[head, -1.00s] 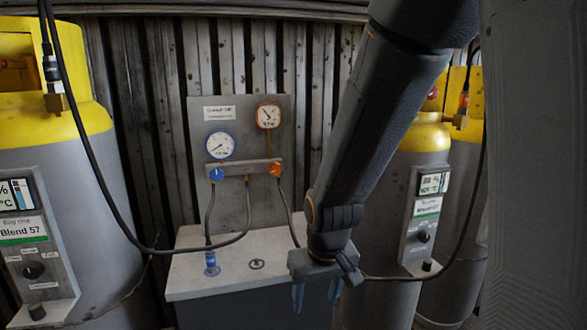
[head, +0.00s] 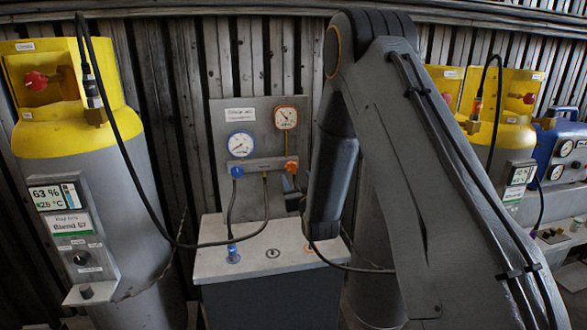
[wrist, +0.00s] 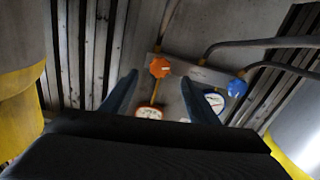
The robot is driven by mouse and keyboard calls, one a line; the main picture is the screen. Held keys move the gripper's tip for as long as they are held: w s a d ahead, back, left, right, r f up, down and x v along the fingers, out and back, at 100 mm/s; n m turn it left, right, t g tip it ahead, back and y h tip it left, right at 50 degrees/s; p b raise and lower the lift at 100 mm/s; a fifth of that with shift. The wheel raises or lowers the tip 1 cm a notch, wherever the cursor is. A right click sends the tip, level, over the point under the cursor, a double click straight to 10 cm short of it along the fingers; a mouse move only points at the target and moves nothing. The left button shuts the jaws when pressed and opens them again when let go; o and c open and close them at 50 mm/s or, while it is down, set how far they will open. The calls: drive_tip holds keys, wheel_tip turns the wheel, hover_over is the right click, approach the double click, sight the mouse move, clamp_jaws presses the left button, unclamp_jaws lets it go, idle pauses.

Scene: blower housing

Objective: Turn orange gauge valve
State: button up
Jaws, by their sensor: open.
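The orange gauge valve (head: 291,167) is a small knob on the right of a grey manifold bar, under the orange-rimmed gauge (head: 285,118). In the wrist view the orange valve (wrist: 160,67) shows ahead of my gripper (wrist: 160,78), in line with the gap between its two blue fingers. The fingers are spread and empty; I cannot tell how far the knob is from their tips. The blue valve (wrist: 237,88) lies to the right there. In the head view my arm hides most of the gripper.
A blue valve (head: 237,172) sits left on the same bar, under the blue-rimmed gauge (head: 241,145). Hoses run down to a bench (head: 225,262). A large yellow-topped cylinder (head: 65,140) stands at left; more stand at right, behind my arm.

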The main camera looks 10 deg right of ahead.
sight(292, 169)
drive_tip(key=shift+w+p, duration=1.05)
drive_tip(key=shift+w, duration=2.55)
drive_tip(key=c, duration=1)
drive_tip(key=shift+c, duration=0.2)
